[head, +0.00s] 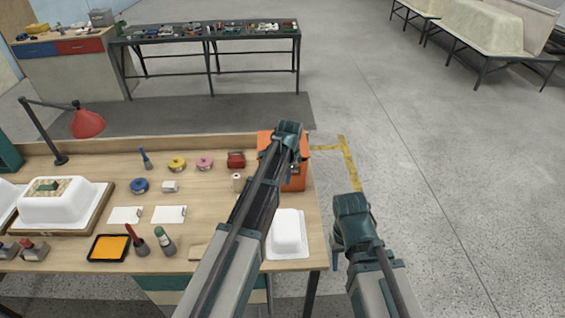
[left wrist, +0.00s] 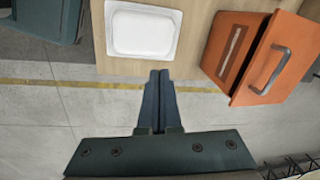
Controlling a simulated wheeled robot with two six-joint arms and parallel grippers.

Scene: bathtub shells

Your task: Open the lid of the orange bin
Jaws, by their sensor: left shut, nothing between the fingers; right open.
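The orange bin (head: 297,180) stands at the right end of the workbench, partly hidden behind my left arm in the head view. In the left wrist view the bin (left wrist: 232,45) is at the right. My left gripper (head: 291,140) is over the bin area in the head view. In the left wrist view its fingers (left wrist: 160,80) are together, empty, and left of the bin, apart from the handle. My right gripper (head: 338,255) is beside the bench's right edge, empty; its fingers are barely visible.
A white tub shell on a sheet (head: 288,232) lies on the bench in front of the bin, close to my left arm. The floor (head: 440,200) to the right is clear.

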